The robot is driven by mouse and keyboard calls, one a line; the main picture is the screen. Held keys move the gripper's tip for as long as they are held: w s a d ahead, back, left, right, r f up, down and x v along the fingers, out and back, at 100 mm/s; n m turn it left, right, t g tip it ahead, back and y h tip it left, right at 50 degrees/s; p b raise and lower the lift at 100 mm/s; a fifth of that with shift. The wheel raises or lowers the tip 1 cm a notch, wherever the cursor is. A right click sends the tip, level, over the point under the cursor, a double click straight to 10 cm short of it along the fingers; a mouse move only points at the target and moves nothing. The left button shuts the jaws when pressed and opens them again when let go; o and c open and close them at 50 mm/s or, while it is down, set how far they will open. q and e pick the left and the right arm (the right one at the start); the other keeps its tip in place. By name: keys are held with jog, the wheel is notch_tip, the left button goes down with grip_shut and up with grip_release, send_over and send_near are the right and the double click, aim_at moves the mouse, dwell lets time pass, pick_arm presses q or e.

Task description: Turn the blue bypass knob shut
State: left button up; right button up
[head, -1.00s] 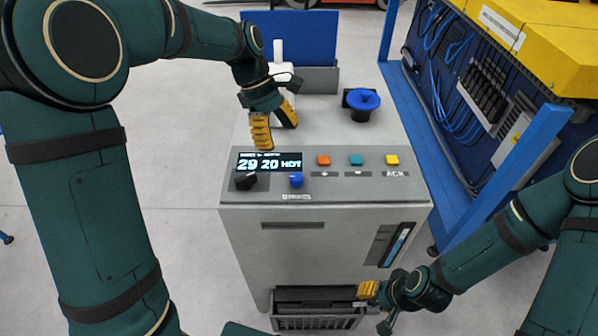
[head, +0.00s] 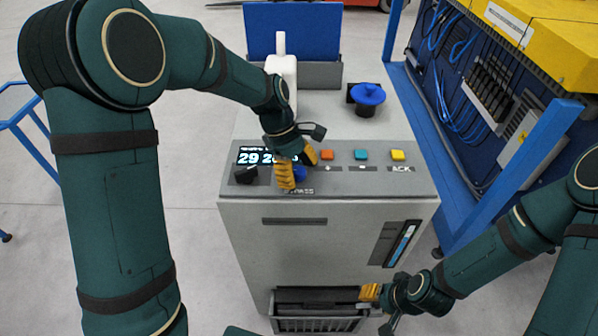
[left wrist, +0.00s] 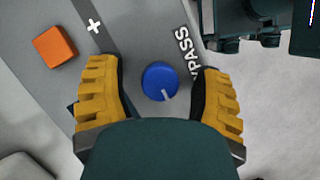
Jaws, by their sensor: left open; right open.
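The blue bypass knob (head: 300,174) sits on the front panel of the grey machine (head: 325,215), partly hidden behind my left gripper in the head view. In the left wrist view the knob (left wrist: 160,81) shows whole, with a white pointer mark towards its lower edge and the word BYPASS beside it. My left gripper (head: 297,173) is open, its yellow fingers (left wrist: 160,100) on either side of the knob with gaps showing; contact is not visible. My right gripper (head: 370,298) is low in front of the machine, beside the basket, away from the knob.
A black knob (head: 246,175) and a lit display (head: 252,157) lie left of the blue knob. Orange (head: 327,155), teal (head: 361,154) and yellow (head: 398,155) buttons lie to its right. A white bottle (head: 281,68) and a blue-topped funnel (head: 368,97) stand behind. A basket (head: 315,323) sits below.

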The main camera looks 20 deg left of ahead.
pick_arm(q)
grip_shut()
